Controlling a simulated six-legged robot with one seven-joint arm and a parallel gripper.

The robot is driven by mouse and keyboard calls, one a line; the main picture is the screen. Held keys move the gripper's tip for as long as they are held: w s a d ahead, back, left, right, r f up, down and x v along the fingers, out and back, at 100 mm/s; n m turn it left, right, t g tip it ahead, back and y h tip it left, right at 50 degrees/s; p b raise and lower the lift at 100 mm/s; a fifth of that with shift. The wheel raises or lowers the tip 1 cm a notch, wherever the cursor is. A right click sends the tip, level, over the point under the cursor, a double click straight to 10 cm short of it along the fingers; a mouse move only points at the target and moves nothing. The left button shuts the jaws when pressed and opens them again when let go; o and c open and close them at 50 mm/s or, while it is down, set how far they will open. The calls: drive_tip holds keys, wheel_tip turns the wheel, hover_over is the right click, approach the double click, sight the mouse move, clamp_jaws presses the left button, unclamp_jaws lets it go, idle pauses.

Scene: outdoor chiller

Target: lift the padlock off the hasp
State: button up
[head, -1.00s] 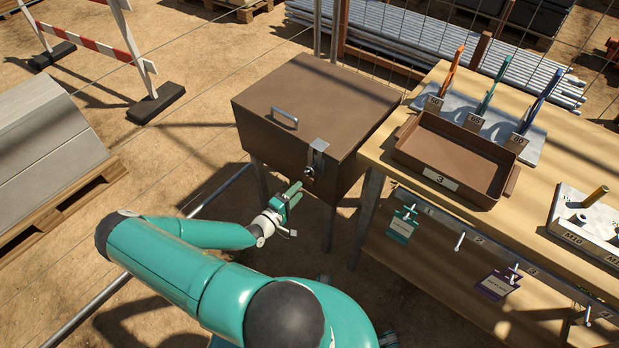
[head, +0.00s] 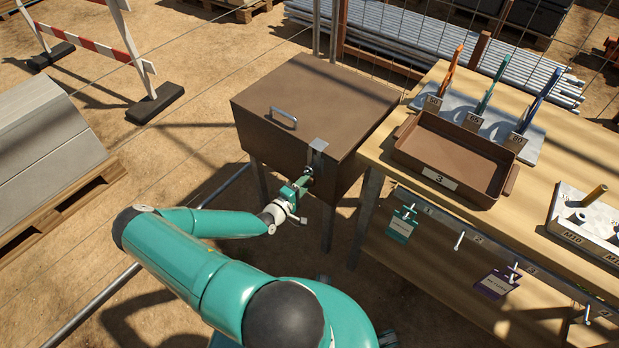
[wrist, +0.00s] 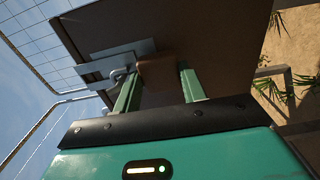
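The padlock has a brown body (wrist: 157,70) and a grey shackle (wrist: 121,74) in the wrist view. It hangs at the metal hasp (head: 317,150) on the front of the brown box (head: 290,150). In the head view the padlock is mostly hidden by my gripper (head: 301,184). My gripper's two green fingers (wrist: 160,80) stand on either side of the padlock body in the wrist view. The fingers look apart, with only narrow gaps beside the body; contact is not clear. The shackle still passes at the hasp plate (wrist: 115,65).
A wooden workbench (head: 385,140) stands close to the box's right, with a brown tray (head: 408,158) and tags hanging from its front. A red-and-white barrier (head: 90,45) stands at the left behind. Open sandy ground lies left of the box.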

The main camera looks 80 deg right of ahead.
drive_tip(key=shift+f, duration=0.1)
clamp_jaws()
drive_tip(key=shift+r, duration=0.85)
drive_tip(key=shift+w+a, duration=0.1)
drive_tip(key=shift+v, duration=2.9)
drive_tip(key=o, duration=0.8)
unclamp_jaws()
clamp_jaws()
